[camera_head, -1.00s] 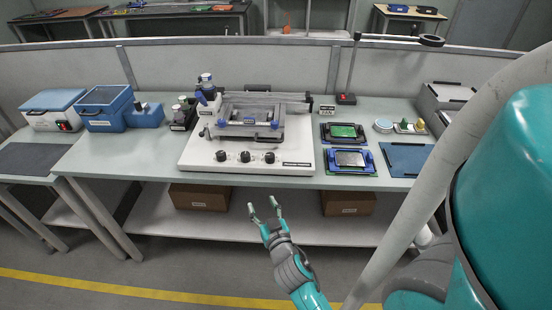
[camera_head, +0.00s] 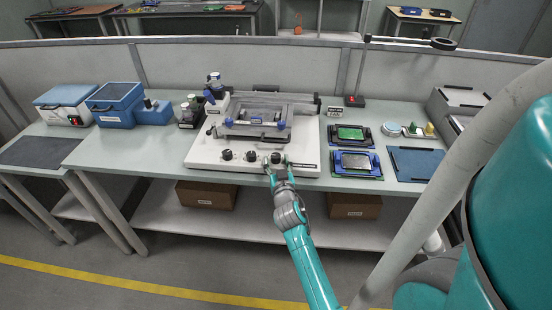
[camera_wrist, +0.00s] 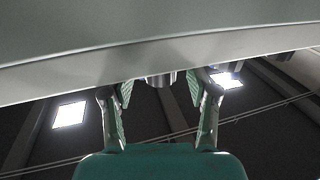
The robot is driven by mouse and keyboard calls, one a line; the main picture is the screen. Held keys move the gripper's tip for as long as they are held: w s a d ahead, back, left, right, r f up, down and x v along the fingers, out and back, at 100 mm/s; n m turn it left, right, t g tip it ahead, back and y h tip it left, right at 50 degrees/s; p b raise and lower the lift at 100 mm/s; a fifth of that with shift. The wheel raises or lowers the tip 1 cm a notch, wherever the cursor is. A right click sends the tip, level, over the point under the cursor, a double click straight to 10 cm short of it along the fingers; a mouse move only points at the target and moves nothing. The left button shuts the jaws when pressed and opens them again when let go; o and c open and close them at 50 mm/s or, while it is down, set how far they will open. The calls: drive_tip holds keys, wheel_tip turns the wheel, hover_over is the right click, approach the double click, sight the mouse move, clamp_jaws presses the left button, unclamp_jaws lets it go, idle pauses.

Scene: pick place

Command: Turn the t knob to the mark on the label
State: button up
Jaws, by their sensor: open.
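A white machine base (camera_head: 205,157) stands on the bench with three dark knobs in a row along its front. They are the left knob (camera_head: 227,154), the middle knob (camera_head: 252,156) and the right knob (camera_head: 276,158). My gripper (camera_head: 277,163) is open at the right knob, one fingertip on each side. In the wrist view a short round stub (camera_wrist: 161,79) shows between my open fingers (camera_wrist: 160,98), mostly hidden by a pale edge. I cannot tell whether the fingers touch it. The knob shapes, their pointing direction and any mark are too small to read.
A frame with blue clamps (camera_head: 255,123) sits on the base behind the knobs. Right of it are a green board (camera_head: 350,134), a grey plate in a blue holder (camera_head: 356,162) and a blue mat (camera_head: 416,165). The bench front edge runs below my gripper.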

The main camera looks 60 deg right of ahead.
drive_tip(key=shift+x, duration=1.05)
clamp_jaws()
drive_tip(key=shift+w+m+g+h, duration=0.1)
drive_tip(key=shift+m+g+h, duration=1.1)
drive_tip(key=shift+g, duration=0.5)
drive_tip(key=m+g+h, duration=0.1)
drive_tip(key=m+g, duration=0.1)
drive_tip(key=g, duration=0.1)
drive_tip(key=shift+m+g, duration=2.2)
drive_tip(key=shift+g, duration=1.4)
